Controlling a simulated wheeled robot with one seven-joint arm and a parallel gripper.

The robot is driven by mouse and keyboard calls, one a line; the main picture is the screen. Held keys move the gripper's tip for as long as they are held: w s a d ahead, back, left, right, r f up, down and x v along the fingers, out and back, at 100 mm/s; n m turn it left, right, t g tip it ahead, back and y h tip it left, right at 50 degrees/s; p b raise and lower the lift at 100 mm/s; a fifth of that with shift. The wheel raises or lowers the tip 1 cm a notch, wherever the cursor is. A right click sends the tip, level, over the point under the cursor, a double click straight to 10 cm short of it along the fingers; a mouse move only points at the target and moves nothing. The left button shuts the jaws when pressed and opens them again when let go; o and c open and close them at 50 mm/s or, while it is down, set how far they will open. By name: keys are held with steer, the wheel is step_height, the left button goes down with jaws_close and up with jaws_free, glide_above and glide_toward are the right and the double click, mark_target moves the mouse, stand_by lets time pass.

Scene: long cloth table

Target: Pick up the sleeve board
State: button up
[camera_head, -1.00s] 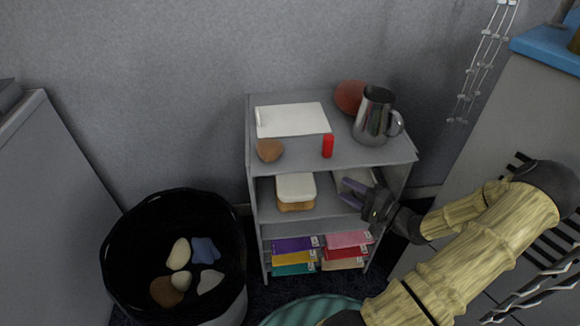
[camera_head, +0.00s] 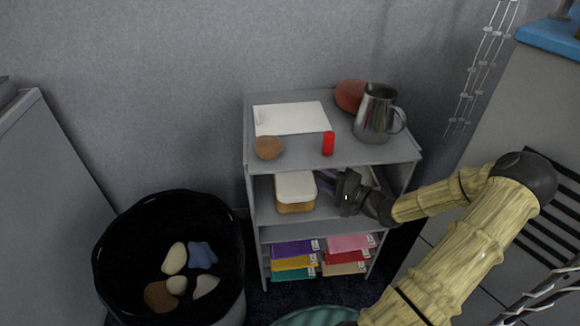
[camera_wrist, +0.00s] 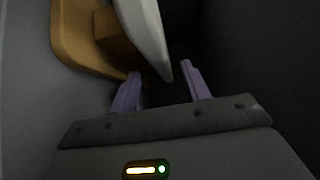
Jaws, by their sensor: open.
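The sleeve board (camera_head: 296,186) lies on the middle shelf of the grey shelf unit, with a white padded top over a wooden base. In the wrist view its white top (camera_wrist: 145,30) hangs at upper centre, and its wooden base (camera_wrist: 85,45) is at the left. My gripper (camera_head: 325,181) is inside the middle shelf, just right of the sleeve board, pointing left at it. In the wrist view my gripper (camera_wrist: 161,70) is open, with the tip of the white top appearing between its purple fingers. I cannot tell whether they touch.
The shelf unit (camera_head: 250,150) has a side wall close to my gripper. A pale object (camera_head: 372,176) is partly hidden behind my gripper. A metal pitcher (camera_head: 376,115) and red cylinder (camera_head: 328,143) stand on top. Folded coloured cloths (camera_head: 292,248) fill the lower shelves. A black bin (camera_head: 120,240) stands left.

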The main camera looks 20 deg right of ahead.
steer(key=b+x, duration=0.2)
steer(key=x, duration=0.1)
steer(key=shift+w+a+f, duration=0.15)
steer(key=shift+w+a, duration=0.05)
steer(key=shift+w, duration=0.1)
steer(key=shift+w+a, duration=0.1)
steer(key=shift+w, duration=0.15)
steer(key=shift+r, duration=0.25)
jaws_close()
